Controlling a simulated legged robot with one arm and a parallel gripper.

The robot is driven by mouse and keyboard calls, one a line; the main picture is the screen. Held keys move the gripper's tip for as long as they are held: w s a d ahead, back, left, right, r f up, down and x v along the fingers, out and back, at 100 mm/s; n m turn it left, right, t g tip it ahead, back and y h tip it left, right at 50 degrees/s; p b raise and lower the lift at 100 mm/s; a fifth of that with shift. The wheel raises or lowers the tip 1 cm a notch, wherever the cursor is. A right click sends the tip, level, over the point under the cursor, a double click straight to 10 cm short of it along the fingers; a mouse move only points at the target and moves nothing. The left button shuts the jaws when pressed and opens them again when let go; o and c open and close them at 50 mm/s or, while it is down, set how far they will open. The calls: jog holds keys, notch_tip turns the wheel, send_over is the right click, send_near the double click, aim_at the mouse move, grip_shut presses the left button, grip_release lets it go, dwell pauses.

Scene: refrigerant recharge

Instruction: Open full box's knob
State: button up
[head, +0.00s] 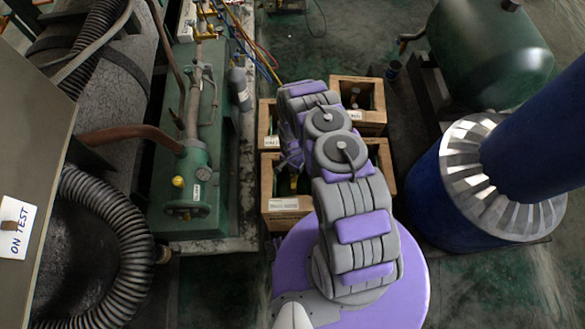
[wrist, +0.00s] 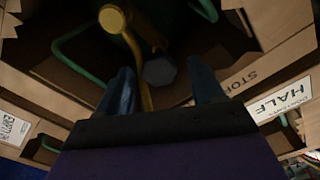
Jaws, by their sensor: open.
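In the wrist view, my gripper (wrist: 162,68) is open, with its two dark blue fingers apart. A dark faceted knob (wrist: 160,71) shows between and just beyond the fingertips; I cannot tell whether they touch it. A yellow valve fitting (wrist: 113,19) with a curved yellow pipe lies beside it, over a dark cylinder in an open box. I cannot read a "FULL" label on this box. In the head view, my gripper (head: 290,158) is low among the wooden boxes, mostly hidden by my arm.
A box labelled HALF (wrist: 283,101) is at right in the wrist view; another labelled box (wrist: 14,128) is at left. In the head view, green machinery (head: 195,190) stands left of the boxes, a blue drum (head: 440,195) right. Colored hoses (head: 262,58) run behind.

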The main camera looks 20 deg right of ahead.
jog(key=shift+d+f, duration=0.1)
jog(key=shift+f, duration=0.15)
jog(key=shift+c, duration=0.4)
jog(key=c, duration=1)
